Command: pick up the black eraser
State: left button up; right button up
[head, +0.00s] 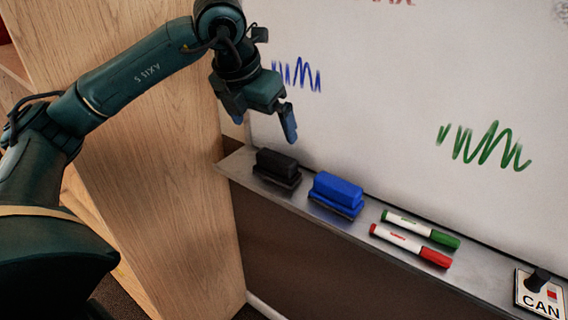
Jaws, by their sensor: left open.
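The black eraser (277,167) lies on the whiteboard's metal tray (340,231), near its left end. My left gripper (264,128) is above the black eraser and a little to its left, with a gap between them. Its fingers with blue tips are spread apart and empty, pointing down. The blue eraser (337,191) lies on the tray just right of the black one, with a small gap between. My right gripper does not show.
A green-capped marker (421,229) and a red-capped marker (411,245) lie on the tray further right. A card reading CAN (540,294) with a dark knob is at the tray's right end. The whiteboard (390,90) rises behind. A wooden panel (185,210) stands left.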

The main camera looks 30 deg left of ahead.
aim_at(275, 157)
pick_arm(q)
jog(key=x, duration=0.8)
jog(key=p+x, duration=0.1)
jog(key=x, duration=0.2)
jog(key=shift+s+d+f, duration=0.15)
jog(key=shift+d+f, duration=0.15)
jog(key=shift+f, duration=0.2)
jog(key=shift+c, duration=0.3)
jog(key=c, duration=0.6)
